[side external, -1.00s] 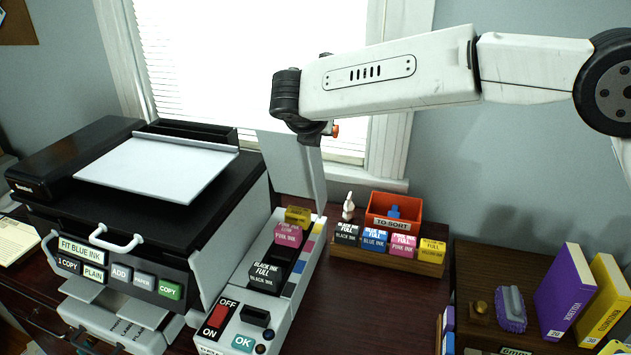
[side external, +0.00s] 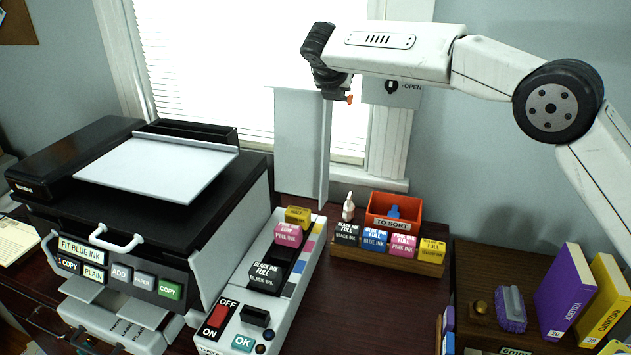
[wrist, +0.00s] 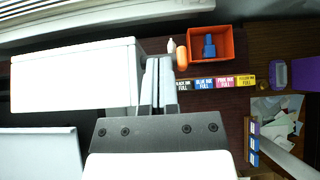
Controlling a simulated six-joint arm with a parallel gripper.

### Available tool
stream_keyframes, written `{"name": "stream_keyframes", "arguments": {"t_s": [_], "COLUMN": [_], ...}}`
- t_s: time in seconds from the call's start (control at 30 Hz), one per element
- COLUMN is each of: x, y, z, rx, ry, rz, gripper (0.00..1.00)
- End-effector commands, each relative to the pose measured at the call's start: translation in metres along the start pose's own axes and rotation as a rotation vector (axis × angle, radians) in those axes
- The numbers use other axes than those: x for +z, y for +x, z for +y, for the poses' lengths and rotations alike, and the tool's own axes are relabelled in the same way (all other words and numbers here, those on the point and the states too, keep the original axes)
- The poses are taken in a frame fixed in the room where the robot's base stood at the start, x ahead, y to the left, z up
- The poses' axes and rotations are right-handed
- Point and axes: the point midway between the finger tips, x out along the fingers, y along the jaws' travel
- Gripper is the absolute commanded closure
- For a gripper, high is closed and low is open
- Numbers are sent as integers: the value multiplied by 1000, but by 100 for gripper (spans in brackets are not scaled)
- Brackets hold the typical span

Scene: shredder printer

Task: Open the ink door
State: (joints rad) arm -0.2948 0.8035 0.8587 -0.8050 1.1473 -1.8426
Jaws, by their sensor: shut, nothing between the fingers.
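The ink door (side external: 298,150) is a pale grey panel standing upright at the back of the ink bay (side external: 310,232). The bay is uncovered, with yellow (side external: 298,215), pink (side external: 289,235) and black (side external: 266,276) cartridges showing. My gripper (wrist: 161,85) is shut and empty. In the side view, the end of my arm is at the door's upper right edge; the fingertips are not clear there, and I cannot tell whether they touch the door. In the wrist view, a large white panel (wrist: 72,75), apparently the door, lies left of the fingers.
The printer (side external: 130,200) stands left of the bay. An orange bin (side external: 394,208) and a wooden rack (side external: 388,257) of labelled inks stand to the right. A pale panel marked OPEN (side external: 408,97) shows behind my arm. The desk in front of the rack is clear.

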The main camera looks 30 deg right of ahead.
Motion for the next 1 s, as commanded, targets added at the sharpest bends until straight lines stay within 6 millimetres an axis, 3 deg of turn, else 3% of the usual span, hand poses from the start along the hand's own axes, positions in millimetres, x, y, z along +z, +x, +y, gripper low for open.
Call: {"name": "stream_keyframes", "arguments": {"t_s": [0.63,1.0], "x": [0,-15], "y": [-3,-41], "z": [0,0], "rx": [0,2], "ry": [-1,0], "rz": [-1,-1], "gripper": [100,100]}}
